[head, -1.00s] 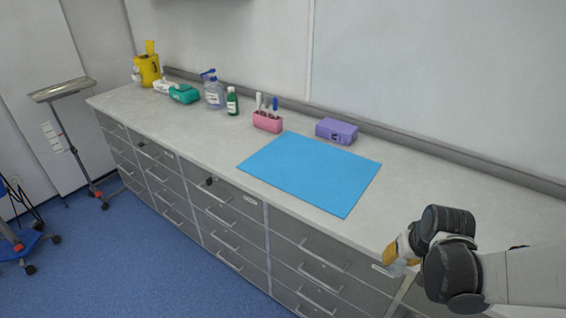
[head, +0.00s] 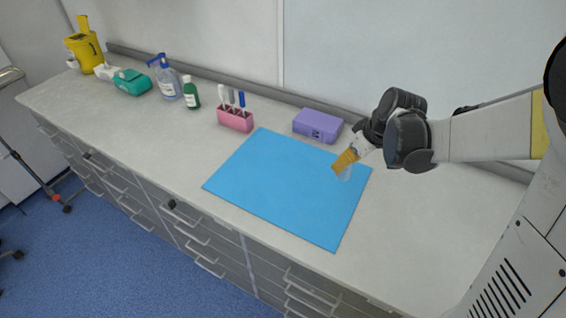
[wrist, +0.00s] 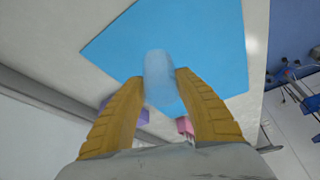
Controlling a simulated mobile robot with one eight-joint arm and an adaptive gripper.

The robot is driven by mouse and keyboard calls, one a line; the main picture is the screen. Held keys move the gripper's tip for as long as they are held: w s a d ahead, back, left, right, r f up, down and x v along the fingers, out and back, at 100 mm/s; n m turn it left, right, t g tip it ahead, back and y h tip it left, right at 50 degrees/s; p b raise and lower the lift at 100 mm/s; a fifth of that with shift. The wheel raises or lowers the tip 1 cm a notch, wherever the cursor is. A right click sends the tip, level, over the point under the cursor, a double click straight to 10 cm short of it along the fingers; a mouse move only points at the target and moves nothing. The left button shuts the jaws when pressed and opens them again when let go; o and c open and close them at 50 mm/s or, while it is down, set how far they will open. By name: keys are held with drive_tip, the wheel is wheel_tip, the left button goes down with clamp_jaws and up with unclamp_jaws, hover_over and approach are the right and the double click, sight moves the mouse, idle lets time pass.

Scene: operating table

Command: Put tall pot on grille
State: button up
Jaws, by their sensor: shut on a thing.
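My gripper (head: 345,161) is shut on a clear, pale tall pot (wrist: 158,68). In the wrist view its two yellow fingers press on either side of the pot, whose body reaches beyond the fingertips. In the head view only a small translucent part of the pot (head: 346,174) shows below the yellow fingers. The pot appears over the right part of a blue mat (head: 270,190); its height above the mat is hard to tell. I do not see a grille in either view.
Behind the mat on the grey counter (head: 420,240) are a purple box (head: 318,125) and a pink holder (head: 235,121) with pens. A green bottle (head: 191,95), a pump bottle (head: 166,80), a teal packet (head: 131,83) and a yellow container (head: 86,50) stand farther left. The mat is bare.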

drive_tip(key=w+a+f+b, duration=0.1)
drive_tip(key=a+f, duration=0.1)
drive_tip(key=a, duration=0.1)
drive_tip(key=w+a+f+b, duration=0.1)
drive_tip(key=a+f, duration=0.1)
drive_tip(key=a, duration=0.2)
drive_tip(key=w+a+f+b, duration=0.1)
drive_tip(key=a+f, duration=0.1)
drive_tip(key=a, duration=0.1)
drive_tip(key=shift+w+a+f, duration=0.35)
drive_tip(key=shift+w+f, duration=0.05)
drive_tip(key=shift+f+b, duration=0.65)
drive_tip(key=shift+f, duration=1.25)
drive_tip(key=shift+f, duration=0.1)
drive_tip(key=shift+f, duration=0.15)
drive_tip(key=o, duration=1.1)
drive_tip(key=shift+r, duration=0.2)
